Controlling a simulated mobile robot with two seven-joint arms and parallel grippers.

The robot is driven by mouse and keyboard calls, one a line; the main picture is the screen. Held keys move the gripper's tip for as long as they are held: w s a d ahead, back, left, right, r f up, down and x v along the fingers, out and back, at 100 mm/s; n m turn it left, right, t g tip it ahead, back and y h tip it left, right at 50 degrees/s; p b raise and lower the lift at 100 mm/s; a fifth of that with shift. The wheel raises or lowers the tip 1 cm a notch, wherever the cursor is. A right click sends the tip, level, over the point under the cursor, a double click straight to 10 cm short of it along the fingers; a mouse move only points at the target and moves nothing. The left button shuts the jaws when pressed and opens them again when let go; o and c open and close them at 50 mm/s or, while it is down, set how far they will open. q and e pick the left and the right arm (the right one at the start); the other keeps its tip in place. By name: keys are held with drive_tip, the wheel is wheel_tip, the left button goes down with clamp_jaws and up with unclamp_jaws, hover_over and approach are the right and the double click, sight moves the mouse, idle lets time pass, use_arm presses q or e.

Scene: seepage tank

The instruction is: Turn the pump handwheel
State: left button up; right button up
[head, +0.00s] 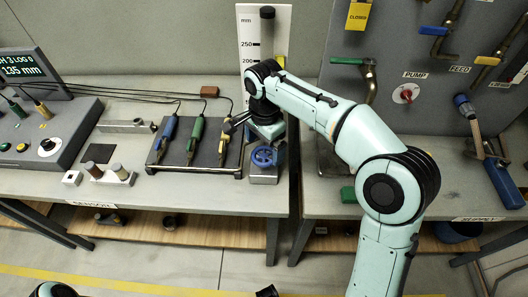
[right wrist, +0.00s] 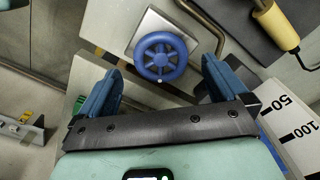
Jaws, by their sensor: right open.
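The blue pump handwheel (head: 264,156) has several spokes and sits on a small grey box on the bench, right of the tool tray. In the right wrist view the handwheel (right wrist: 161,57) lies ahead of my right gripper (right wrist: 160,72), roughly centred between its two blue fingers. My right gripper (head: 260,136) is open and empty, just above and behind the wheel in the head view. The fingers appear apart from the rim; the exact gap is hard to tell. My left gripper is not in view.
A dark tray (head: 196,146) with blue, green and yellow handled probes lies left of the wheel. A white millimetre scale (head: 248,42) stands behind my gripper. A panel (head: 435,55) with valves and a red PUMP knob (head: 405,93) stands at right. A control console (head: 42,135) is at left.

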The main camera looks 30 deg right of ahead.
sight(264, 158)
drive_tip(key=shift+f, duration=1.25)
drive_tip(key=c, duration=1.1)
drive_tip(key=shift+o, duration=0.2)
drive_tip(key=shift+n, duration=0.3)
